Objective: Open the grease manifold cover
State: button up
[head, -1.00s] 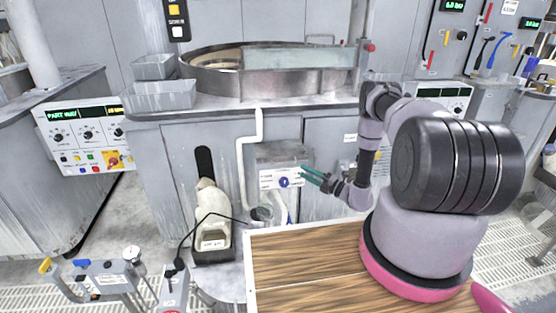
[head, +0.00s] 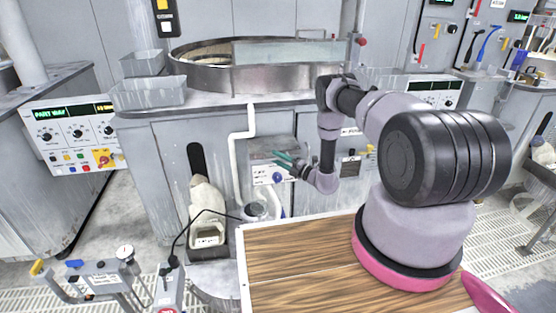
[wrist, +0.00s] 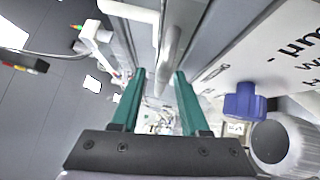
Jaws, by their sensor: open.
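The grease manifold is a grey box on the front of the machine cabinet. Its grey cover (head: 262,158) appears closed, above a white labelled face with a blue knob (head: 278,178). My gripper (head: 279,157) has green fingers, reaching in from the right and overlapping the upper front of the box in the head view. In the wrist view the fingers (wrist: 160,75) are apart with nothing gripped between them. The white labelled face (wrist: 265,75) and the blue knob (wrist: 245,101) lie to their right. I cannot tell whether a finger touches the box.
A white pipe (head: 238,165) runs down left of the box. A pale jug (head: 207,205) stands in a cabinet recess further left. A wooden board (head: 300,255) lies in front. A round platen basin (head: 205,75) sits on top of the cabinet. A grey round knob (wrist: 285,143) shows at lower right in the wrist view.

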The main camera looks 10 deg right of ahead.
grip_shut()
dwell(1.4)
